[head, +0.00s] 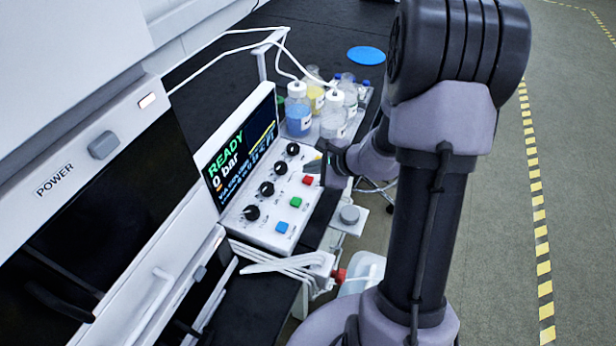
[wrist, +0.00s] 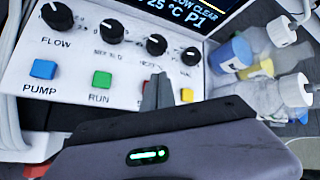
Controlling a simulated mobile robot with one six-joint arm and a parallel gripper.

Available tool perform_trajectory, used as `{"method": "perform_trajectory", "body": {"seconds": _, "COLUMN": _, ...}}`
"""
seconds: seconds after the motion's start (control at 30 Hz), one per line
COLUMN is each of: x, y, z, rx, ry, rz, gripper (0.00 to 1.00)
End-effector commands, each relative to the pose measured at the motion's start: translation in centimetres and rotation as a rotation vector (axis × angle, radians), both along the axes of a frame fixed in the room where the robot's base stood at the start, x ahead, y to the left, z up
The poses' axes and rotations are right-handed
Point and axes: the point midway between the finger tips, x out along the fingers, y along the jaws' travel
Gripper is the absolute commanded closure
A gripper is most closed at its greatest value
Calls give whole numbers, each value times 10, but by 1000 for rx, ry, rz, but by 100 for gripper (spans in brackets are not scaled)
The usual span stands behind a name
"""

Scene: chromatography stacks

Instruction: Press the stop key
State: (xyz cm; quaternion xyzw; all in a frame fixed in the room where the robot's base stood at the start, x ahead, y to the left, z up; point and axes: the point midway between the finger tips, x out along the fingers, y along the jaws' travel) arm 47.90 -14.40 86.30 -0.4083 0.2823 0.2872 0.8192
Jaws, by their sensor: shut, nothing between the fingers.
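The control panel (head: 262,222) has a row of coloured keys below several black knobs. The red key (head: 308,180) shows in the head view just left of my gripper (head: 323,168). In the wrist view my gripper (wrist: 158,90) is shut and empty, its fingertips over the panel between the green and yellow keys. Only a sliver of the red key (wrist: 143,87) shows there, at the left edge of the fingers. The rest of it and its label are hidden. I cannot tell whether the fingertips touch it.
The green key (wrist: 102,81) and blue key (wrist: 43,69) lie left of the fingers, the yellow key (wrist: 187,95) close on the right. The screen (head: 238,147) reads READY, 0 bar. Bottles with tubing, one of them blue (head: 298,117), stand beyond the panel.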

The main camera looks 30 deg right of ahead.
Motion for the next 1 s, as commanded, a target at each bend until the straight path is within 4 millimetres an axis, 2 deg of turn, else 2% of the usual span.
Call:
{"method": "perform_trajectory", "body": {"seconds": 0.1, "x": 0, "y": 0, "z": 16, "rx": -1, "ry": -1, "rz": 0, "gripper": 100}}
{"method": "perform_trajectory", "body": {"seconds": 0.4, "x": 0, "y": 0, "z": 44, "rx": -1, "ry": -1, "rz": 0, "gripper": 100}}
{"method": "perform_trajectory", "body": {"seconds": 1.0, "x": 0, "y": 0, "z": 43, "rx": 0, "ry": 0, "rz": 0, "gripper": 100}}
